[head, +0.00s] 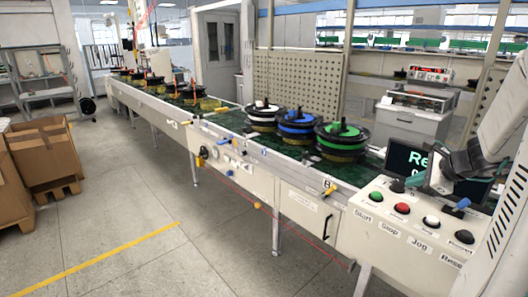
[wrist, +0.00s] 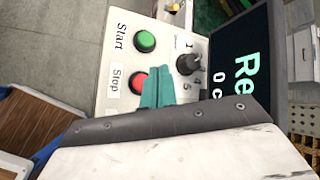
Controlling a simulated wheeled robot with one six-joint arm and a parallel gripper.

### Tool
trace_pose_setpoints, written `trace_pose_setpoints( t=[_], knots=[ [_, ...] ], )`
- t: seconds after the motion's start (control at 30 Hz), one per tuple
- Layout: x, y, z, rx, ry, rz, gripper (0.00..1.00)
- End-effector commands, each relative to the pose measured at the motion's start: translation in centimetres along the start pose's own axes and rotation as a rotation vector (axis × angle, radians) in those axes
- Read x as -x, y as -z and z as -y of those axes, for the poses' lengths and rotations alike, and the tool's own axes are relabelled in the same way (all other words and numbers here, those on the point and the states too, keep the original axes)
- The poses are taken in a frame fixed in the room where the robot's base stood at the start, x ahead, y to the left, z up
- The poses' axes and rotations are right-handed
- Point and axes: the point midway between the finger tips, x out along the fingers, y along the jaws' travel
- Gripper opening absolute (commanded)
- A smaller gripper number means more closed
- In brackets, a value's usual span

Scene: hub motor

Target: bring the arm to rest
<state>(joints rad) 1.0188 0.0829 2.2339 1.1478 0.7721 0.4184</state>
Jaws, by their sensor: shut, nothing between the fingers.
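My gripper shows in the head view (head: 418,181) at the right, hanging over the control panel (head: 352,228) just in front of its display. In the wrist view, its teal fingers (wrist: 157,88) are together and empty. They appear beside the red Stop button (wrist: 138,82) and partly cover its edge. The green Start button (wrist: 145,41) is clear of the fingers. A black selector knob (wrist: 188,63) stands to their right. Whether the fingertips touch the panel cannot be told. My pale arm runs up along the right edge of the head view.
The display (wrist: 243,60) stands right behind the panel, close to my gripper. A conveyor (head: 155,97) runs to the far left, carrying hub motors with white (head: 263,104), blue (head: 297,115) and green (head: 340,128) tops. Cardboard boxes (head: 45,150) stand at left. The floor between is free.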

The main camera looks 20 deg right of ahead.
Motion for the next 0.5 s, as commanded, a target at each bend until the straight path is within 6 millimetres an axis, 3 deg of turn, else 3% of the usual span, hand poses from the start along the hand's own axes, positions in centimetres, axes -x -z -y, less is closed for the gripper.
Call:
trace_pose_setpoints(
  t=[0.13,0.27,0.5],
  knots=[
    [0.0,-0.2,-0.4,0.042,-0.016,0.012,0.00],
    [0.1,-0.7,-3.7,0.179,-0.130,0.041,0.00],
    [2.8,-8.3,-12.3,0.696,-0.433,0.150,0.00]
  ],
)
